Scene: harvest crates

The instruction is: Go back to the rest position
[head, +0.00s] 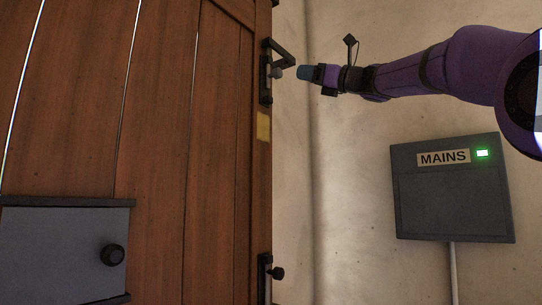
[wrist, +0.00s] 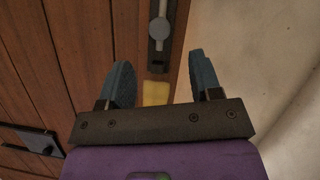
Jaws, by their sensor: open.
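My gripper (head: 304,73) is at the end of my purple arm, at the upper middle of the head view, just right of the wooden door (head: 160,130). Its fingers point left toward the black door handle (head: 279,50) at the door's right edge, and a small gap seems to part them. In the wrist view my gripper (wrist: 163,85) shows two blue-grey fingers spread apart with nothing between them. The handle's plate with a grey round knob (wrist: 159,29) lies beyond the fingertips.
A grey box labelled MAINS (head: 450,205) with a lit green lamp hangs on the pale wall at right. A grey panel with a black knob (head: 112,255) is low on the door. A black latch (head: 268,275) and yellow patch (head: 263,126) sit near its right edge.

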